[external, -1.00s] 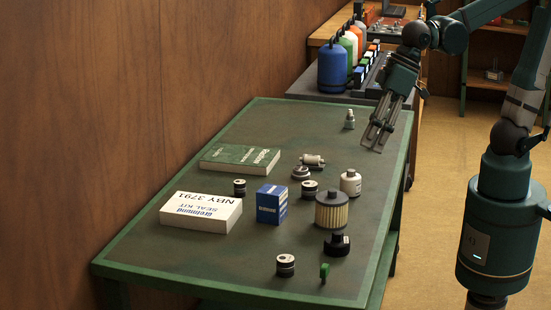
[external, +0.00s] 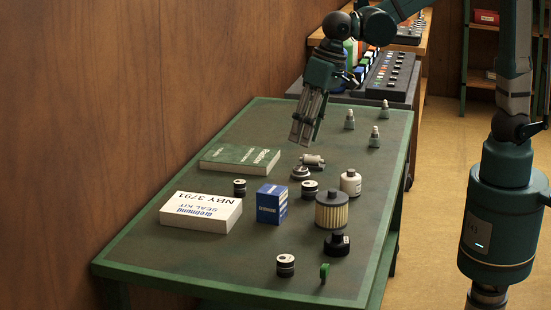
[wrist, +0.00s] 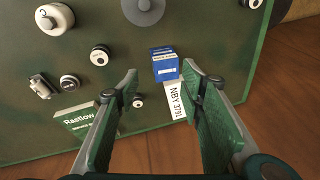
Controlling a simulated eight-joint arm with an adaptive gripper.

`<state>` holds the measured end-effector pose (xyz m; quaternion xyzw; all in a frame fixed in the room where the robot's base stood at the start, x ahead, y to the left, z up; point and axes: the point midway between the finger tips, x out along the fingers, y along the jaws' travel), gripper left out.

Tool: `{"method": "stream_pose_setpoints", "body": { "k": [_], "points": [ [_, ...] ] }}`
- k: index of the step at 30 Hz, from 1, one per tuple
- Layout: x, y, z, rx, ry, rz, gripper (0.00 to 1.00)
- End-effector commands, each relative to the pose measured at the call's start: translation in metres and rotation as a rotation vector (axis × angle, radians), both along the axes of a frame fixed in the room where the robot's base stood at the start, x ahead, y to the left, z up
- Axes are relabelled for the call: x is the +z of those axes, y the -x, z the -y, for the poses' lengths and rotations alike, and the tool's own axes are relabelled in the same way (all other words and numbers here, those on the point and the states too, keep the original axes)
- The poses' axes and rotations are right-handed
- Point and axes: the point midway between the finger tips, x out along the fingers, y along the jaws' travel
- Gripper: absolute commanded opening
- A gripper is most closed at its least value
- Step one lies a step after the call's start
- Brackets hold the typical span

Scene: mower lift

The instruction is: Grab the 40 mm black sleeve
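Several short black cylinders with pale bands stand on the green table. One is left of the blue box in the external view (external: 240,187), one is behind the filter (external: 309,190), and one is near the front (external: 285,265). I cannot read any size, so I cannot tell which is the 40 mm black sleeve. In the wrist view, a small dark cylinder (wrist: 138,101) shows near the left finger, and a larger pale-topped one (wrist: 100,55) lies farther up.
The blue box (external: 271,204), white seal kit box (external: 200,212), green book (external: 240,159), pleated filter (external: 331,210), white bottle (external: 350,182), black cap (external: 337,243) and metal fitting (external: 312,161) crowd the table. Small fittings (external: 374,137) stand at the far right. The wooden wall (external: 120,120) borders the left.

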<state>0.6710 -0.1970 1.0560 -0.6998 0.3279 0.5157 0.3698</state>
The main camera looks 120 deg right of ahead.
Motion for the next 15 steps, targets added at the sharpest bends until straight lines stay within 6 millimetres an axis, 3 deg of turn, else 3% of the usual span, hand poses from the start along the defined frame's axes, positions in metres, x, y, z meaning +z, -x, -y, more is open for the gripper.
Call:
{"method": "stream_pose_setpoints", "body": {
  "k": [15],
  "points": [
    [-0.032, -0.050, 0.080, -0.278, -0.073, -0.076, 0.39]
  ]
}}
